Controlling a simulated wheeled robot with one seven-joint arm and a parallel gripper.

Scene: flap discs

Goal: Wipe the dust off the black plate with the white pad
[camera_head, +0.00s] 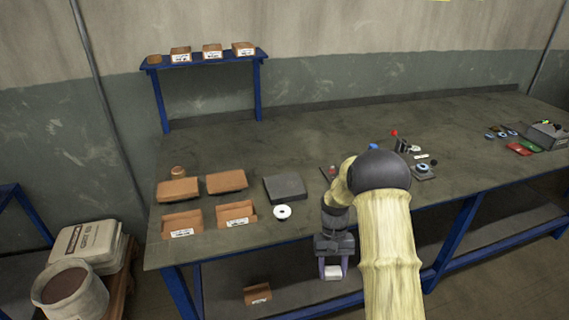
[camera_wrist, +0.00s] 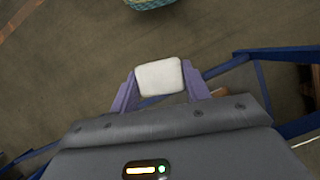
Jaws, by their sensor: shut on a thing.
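My gripper (camera_head: 333,270) is shut on the white pad (camera_head: 333,272), low in front of the bench's front edge. In the wrist view the pad (camera_wrist: 160,77) sits between the two purple fingers (camera_wrist: 160,90), with floor below it. A dark grey flat slab (camera_head: 285,188) lies on the bench, up and left of the gripper and apart from it. I cannot tell whether it is the black plate. Another dark flat piece (camera_head: 326,172) lies partly hidden behind my arm. No dust can be made out at this size.
The bench top (camera_head: 240,152) has brown boxes (camera_head: 227,181) at the left and a white ring-shaped disc (camera_head: 283,212) near the front edge. Small tools and a grey box (camera_head: 546,136) stand at the right. A lower shelf (camera_head: 225,280) lies under the bench. The bench's back middle is clear.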

